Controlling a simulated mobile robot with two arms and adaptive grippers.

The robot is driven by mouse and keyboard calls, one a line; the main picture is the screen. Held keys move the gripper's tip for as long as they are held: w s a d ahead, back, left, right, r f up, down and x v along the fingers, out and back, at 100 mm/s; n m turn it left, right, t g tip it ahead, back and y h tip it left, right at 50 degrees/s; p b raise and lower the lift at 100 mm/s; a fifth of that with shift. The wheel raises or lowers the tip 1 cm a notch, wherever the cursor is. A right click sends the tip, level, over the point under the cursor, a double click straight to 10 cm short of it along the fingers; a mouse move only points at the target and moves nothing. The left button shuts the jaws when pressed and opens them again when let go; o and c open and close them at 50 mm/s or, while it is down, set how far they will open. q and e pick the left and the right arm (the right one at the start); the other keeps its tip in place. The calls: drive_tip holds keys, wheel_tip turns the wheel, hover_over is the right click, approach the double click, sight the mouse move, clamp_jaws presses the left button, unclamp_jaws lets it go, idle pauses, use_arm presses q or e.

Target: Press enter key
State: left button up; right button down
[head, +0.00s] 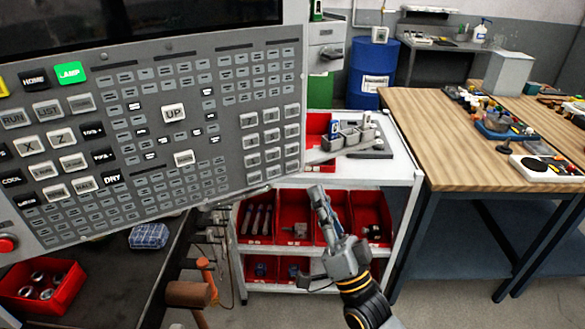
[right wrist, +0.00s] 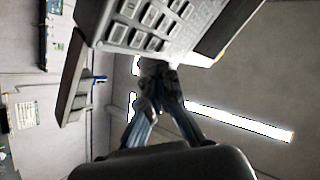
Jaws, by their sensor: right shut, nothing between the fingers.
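The grey control panel (head: 225,125) fills the upper left of the head view, tilted, with many small keys below a dark screen (head: 140,18). I cannot read which key is the enter key. My left gripper is not in view.
A white cart (head: 395,165) with red bins (head: 258,220) stands behind my right gripper. A wooden workbench (head: 430,120) is at the right, a blue barrel (head: 372,70) behind. A red bin (head: 40,290) and a mallet (head: 190,294) are below the panel.

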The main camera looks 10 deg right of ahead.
sight(291, 155)
drive_tip(key=w, duration=0.3)
drive_tip(key=w+a+b, duration=0.1)
drive_tip(key=w, duration=0.1)
drive_tip(key=shift+w+a, duration=0.2)
drive_tip(key=shift+w, duration=0.2)
drive_tip(key=shift+w+b, duration=0.15)
drive_tip(key=shift+b, duration=0.15)
idle(0.9)
drive_tip(key=shift+w+a, duration=0.15)
drive_tip(key=shift+w, duration=0.1)
drive_tip(key=shift+w, duration=0.3)
idle(0.6)
idle(0.3)
drive_tip(key=shift+s, duration=0.75)
drive_tip(key=shift+s, duration=0.1)
